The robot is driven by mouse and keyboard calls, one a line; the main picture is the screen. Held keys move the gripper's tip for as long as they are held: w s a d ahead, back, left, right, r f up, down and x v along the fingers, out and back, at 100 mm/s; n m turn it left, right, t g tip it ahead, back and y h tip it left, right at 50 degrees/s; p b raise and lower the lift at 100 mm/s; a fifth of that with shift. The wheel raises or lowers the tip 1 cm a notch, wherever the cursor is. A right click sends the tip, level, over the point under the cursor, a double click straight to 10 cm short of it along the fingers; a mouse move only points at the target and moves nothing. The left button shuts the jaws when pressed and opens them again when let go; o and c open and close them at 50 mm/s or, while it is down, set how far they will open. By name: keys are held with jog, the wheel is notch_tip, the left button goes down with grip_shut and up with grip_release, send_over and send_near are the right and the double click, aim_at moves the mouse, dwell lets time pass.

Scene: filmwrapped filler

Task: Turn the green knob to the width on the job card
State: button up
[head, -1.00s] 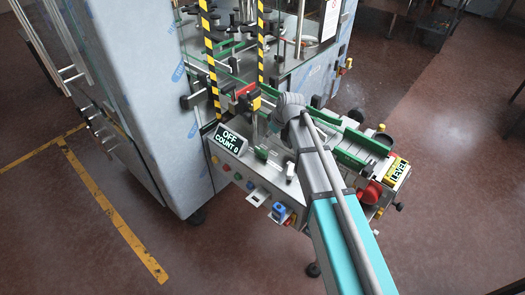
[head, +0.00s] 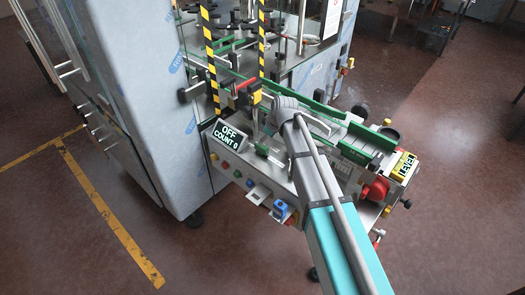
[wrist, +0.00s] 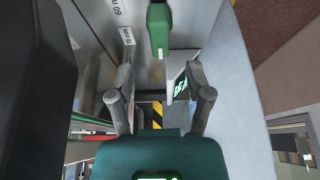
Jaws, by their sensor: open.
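A green knob (wrist: 159,30), seen as an elongated green piece, is at the top centre of the wrist view, beside a pale plate with width marks, among them 60 mm and one that looks like 70 mm (wrist: 127,37). A small green piece (head: 262,149) on the front panel in the head view looks like the same knob. My gripper (wrist: 159,72) is open and empty, its two grey fingers apart, with the knob beyond the tips and not between them. In the head view my arm hides the fingers. I cannot make out a job card.
A display (head: 228,136) reads OFF, COUNT 0. Coloured buttons (head: 237,174) and a blue part (head: 280,209) are on the panel below. Green guide rails (head: 358,143), a red knob (head: 376,188) and a yellow LEVEL sign (head: 403,166) lie to the right. Striped posts (head: 211,60) stand behind.

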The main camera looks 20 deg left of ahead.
aim_at(262, 148)
jog(key=shift+b+x, duration=2.85)
jog(key=shift+x, duration=0.5)
grip_shut()
